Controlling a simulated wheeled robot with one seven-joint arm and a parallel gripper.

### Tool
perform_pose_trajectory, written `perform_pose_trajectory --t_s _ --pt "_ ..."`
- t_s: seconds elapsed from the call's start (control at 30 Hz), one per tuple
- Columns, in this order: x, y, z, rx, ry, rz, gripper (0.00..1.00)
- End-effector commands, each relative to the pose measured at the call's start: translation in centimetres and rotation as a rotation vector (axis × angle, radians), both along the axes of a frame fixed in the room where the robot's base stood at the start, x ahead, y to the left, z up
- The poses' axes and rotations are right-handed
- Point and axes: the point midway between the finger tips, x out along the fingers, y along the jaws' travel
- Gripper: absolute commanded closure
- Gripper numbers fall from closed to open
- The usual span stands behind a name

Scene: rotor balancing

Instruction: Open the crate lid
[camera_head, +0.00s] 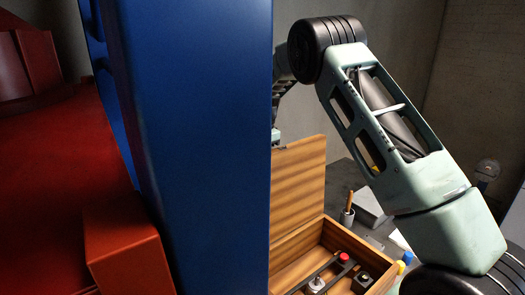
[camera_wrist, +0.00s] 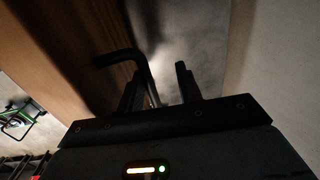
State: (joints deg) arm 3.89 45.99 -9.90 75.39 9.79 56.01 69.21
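The wooden crate (camera_head: 300,240) is at the lower middle of the head view, partly cut off by a blue panel. Its lid (camera_head: 299,185) stands raised, roughly upright, at the back of the crate. A brown wooden surface, likely the lid (camera_wrist: 50,55), fills the left of the wrist view. A black bent bar, likely the lid handle (camera_wrist: 121,57), reaches down between the fingers of my gripper (camera_wrist: 159,88). The fingers are apart, with a gap visible between the bar and the right finger. In the head view my gripper is hidden behind the lid or panel.
The crate holds parts with a red knob (camera_head: 344,257). A pot with a brown handle (camera_head: 347,215) and a grey box (camera_head: 370,208) stand on the dark table behind. A large blue panel (camera_head: 205,150) and red structure (camera_head: 50,170) block the left.

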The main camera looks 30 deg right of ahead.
Motion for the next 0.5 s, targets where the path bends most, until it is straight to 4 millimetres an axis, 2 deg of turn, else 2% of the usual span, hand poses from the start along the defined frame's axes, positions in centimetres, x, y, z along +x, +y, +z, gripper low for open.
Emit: perform_pose_trajectory --t_s 0.17,0.27,0.5 --pt "0.1 -0.1 1.6 -0.002 -0.009 0.001 0.67" --pt "0.0 0.0 3.4 -0.002 -0.011 0.001 0.67" --pt "-0.4 -0.1 9.1 -0.002 -0.01 0.001 0.67"
